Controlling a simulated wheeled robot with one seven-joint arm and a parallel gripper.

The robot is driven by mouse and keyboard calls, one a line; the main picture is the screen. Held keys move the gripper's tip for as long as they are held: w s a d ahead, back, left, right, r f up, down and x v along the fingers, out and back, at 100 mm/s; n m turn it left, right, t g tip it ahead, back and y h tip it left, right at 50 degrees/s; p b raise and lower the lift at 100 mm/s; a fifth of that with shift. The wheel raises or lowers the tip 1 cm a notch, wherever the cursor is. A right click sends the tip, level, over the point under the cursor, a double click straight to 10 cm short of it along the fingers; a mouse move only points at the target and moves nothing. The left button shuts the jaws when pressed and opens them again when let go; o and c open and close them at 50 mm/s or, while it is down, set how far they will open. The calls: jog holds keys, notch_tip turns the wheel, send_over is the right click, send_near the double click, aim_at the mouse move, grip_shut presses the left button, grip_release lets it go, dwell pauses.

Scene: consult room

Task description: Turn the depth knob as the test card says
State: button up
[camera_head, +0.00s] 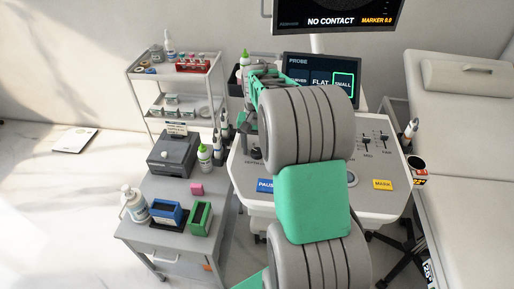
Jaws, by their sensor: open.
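The console panel (238,183) stands in the middle, largely covered by my arm. A partly hidden depth label shows near its left edge. A dark knob (256,153) shows just above this label, small and partly covered. My gripper (246,138) is above the left part of the panel, beside the knob; my arm hides most of it. It is open, with nothing seen in it. Whether it touches the knob cannot be told.
The upper monitor (340,18) reads "NO CONTACT" and "MARKER 0.0". The probe screen (343,85) has "SMALL" outlined green. Sliders (384,139) and a yellow MARK button (382,184) lie right. Bottles and boxes crowd the left cart (138,236). An exam couch (460,130) stands right.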

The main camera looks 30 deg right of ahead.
jog(key=shift+c, duration=0.2)
grip_shut()
dwell(0.3)
jog(key=shift+r+m, duration=0.1)
jog(key=shift+m, duration=0.2)
jog(key=m, duration=0.3)
jog(key=shift+m+p, duration=0.3)
jog(key=shift+m, duration=1.7)
jog(key=shift+o, duration=0.2)
grip_release()
